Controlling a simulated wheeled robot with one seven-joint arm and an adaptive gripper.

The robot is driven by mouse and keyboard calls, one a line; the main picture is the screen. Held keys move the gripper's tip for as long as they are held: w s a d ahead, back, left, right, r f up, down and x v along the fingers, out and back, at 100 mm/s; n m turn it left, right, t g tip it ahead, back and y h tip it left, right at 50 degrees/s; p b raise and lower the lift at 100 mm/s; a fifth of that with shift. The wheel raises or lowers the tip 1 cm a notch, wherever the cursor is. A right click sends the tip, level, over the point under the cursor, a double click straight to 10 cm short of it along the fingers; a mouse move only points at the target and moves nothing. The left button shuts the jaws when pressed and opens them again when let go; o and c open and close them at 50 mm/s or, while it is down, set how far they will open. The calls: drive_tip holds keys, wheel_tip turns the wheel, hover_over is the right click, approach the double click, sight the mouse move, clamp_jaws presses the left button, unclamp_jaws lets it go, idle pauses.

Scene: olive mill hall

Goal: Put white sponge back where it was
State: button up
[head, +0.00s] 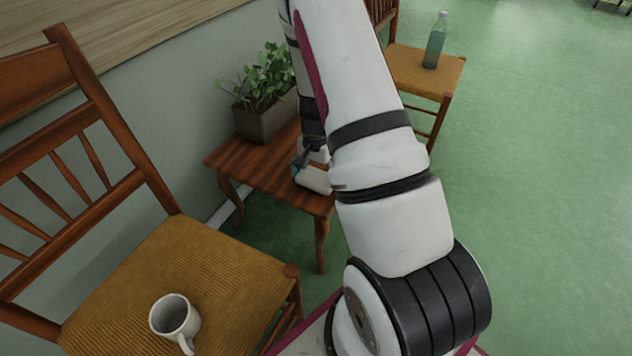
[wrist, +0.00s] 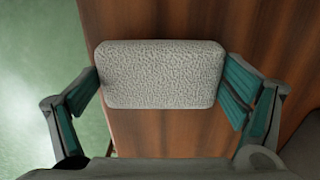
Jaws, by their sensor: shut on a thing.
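The white sponge (wrist: 160,68) is a pale, textured block with rounded corners, seen in the middle of the wrist view. My gripper (wrist: 162,82) has its teal-padded fingers at the sponge's two short ends and is shut on it. Behind the sponge is the brown wooden top of the small side table (wrist: 185,137). In the head view the side table (head: 240,165) stands against the wall, with my gripper (head: 303,163) at its right part, partly hidden by my arm. I cannot tell whether the sponge touches the table.
A potted plant (head: 262,117) stands on the back of the side table. A chair (head: 190,255) with a white mug (head: 174,318) on its seat is at the front left. Another chair (head: 408,75) with a bottle (head: 435,42) is behind. Green floor is open at the right.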

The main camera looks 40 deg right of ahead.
drive_tip(key=shift+f, duration=0.5)
drive_tip(key=shift+f, duration=0.1)
drive_tip(key=o, duration=0.7)
drive_tip(key=shift+o, duration=0.2)
